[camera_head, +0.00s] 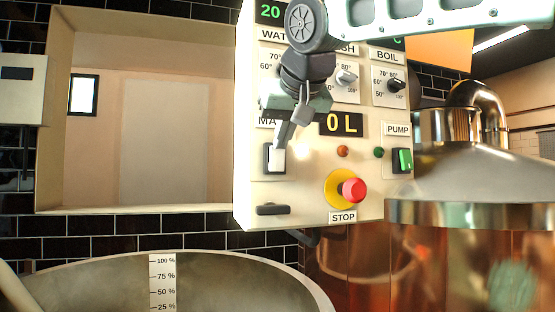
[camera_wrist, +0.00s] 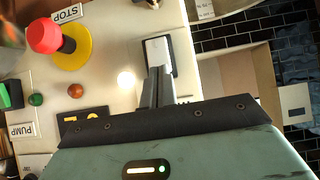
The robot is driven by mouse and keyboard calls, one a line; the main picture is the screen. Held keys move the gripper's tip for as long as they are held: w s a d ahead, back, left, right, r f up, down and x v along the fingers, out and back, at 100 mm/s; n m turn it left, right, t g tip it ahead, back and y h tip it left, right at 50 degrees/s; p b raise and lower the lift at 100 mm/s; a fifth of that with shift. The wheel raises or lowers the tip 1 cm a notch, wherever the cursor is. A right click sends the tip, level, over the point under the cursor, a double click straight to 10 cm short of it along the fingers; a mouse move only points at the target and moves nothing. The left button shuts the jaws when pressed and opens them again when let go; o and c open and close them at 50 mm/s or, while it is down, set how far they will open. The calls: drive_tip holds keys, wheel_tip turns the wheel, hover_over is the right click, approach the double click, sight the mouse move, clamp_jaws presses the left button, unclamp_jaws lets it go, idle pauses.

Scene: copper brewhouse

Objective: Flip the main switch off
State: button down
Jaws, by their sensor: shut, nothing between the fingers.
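The main switch (camera_head: 275,158) is a white rocker in a dark frame at the lower left of the cream control panel. The label above it reads "MA", the rest hidden behind my gripper. My gripper (camera_head: 281,139) is shut and empty, its fingertips at the upper part of the switch. In the wrist view the switch (camera_wrist: 158,50) lies just beyond the shut fingertips of my gripper (camera_wrist: 158,72). I cannot tell whether they touch it. The rocker's tilt is hard to read.
The panel (camera_head: 315,190) also carries a red stop button (camera_head: 354,190) on yellow, a green pump switch (camera_head: 405,160), knobs and "0 L" display (camera_head: 344,124). A steel vessel (camera_head: 230,270) stands below, a copper kettle (camera_head: 450,240) at right. A recess (camera_head: 160,130) opens at left.

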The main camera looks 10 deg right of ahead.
drive_tip(key=shift+w+f, duration=0.1)
drive_tip(key=shift+f, duration=0.1)
drive_tip(key=v, duration=0.4)
drive_tip(key=f+v, duration=0.1)
drive_tip(key=v, duration=0.1)
drive_tip(key=shift+s+b, duration=0.35)
drive_tip(key=shift+b, duration=0.05)
